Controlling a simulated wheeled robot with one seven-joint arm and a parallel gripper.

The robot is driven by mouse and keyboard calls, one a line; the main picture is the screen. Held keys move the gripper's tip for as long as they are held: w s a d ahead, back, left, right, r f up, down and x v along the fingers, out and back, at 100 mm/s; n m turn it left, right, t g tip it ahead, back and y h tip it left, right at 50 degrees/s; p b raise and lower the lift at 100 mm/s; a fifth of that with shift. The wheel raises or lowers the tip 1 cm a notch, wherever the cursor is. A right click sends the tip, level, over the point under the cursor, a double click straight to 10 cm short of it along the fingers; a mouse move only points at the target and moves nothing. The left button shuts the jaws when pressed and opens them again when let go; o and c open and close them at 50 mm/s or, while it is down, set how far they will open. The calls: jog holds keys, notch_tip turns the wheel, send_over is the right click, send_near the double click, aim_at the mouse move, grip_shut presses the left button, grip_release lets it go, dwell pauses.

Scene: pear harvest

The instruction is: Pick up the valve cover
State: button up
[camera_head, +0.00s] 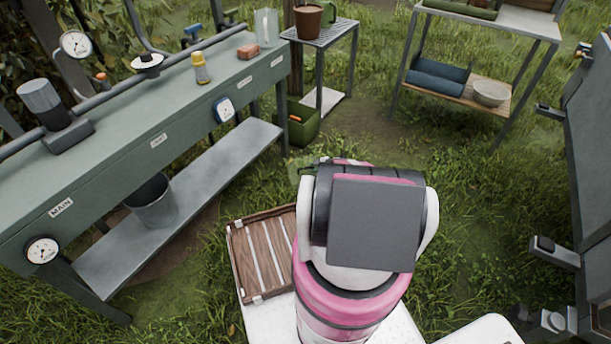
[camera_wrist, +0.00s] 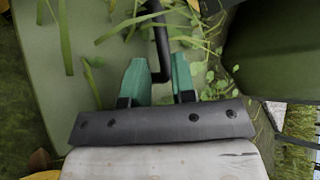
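I cannot tell for sure which thing is the valve cover. In the head view, a dark block with a grey cylindrical cap (camera_head: 40,95) stands at the left of the green bench, and a black-and-white round fitting (camera_head: 147,62) sits on the bench pipe. In the wrist view, my gripper (camera_wrist: 159,62) has two teal fingers standing apart. A thin black bent rod (camera_wrist: 161,38) shows in the gap between them; contact cannot be told. Behind it is a green surface (camera_wrist: 100,60) with grass and leaves. In the head view, my arm hides the gripper.
The green bench (camera_head: 130,150) runs along the left, with a yellow bottle (camera_head: 201,68) and a brick-coloured block (camera_head: 248,51). A green crate (camera_head: 303,124) stands past its end. A wooden crate (camera_head: 240,275) lies beside my arm. Shelves (camera_head: 480,20) stand at the back; grass is open at centre right.

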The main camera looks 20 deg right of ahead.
jog(key=x, duration=0.6)
jog(key=shift+w+f, duration=0.15)
jog(key=shift+w, duration=0.1)
grip_shut()
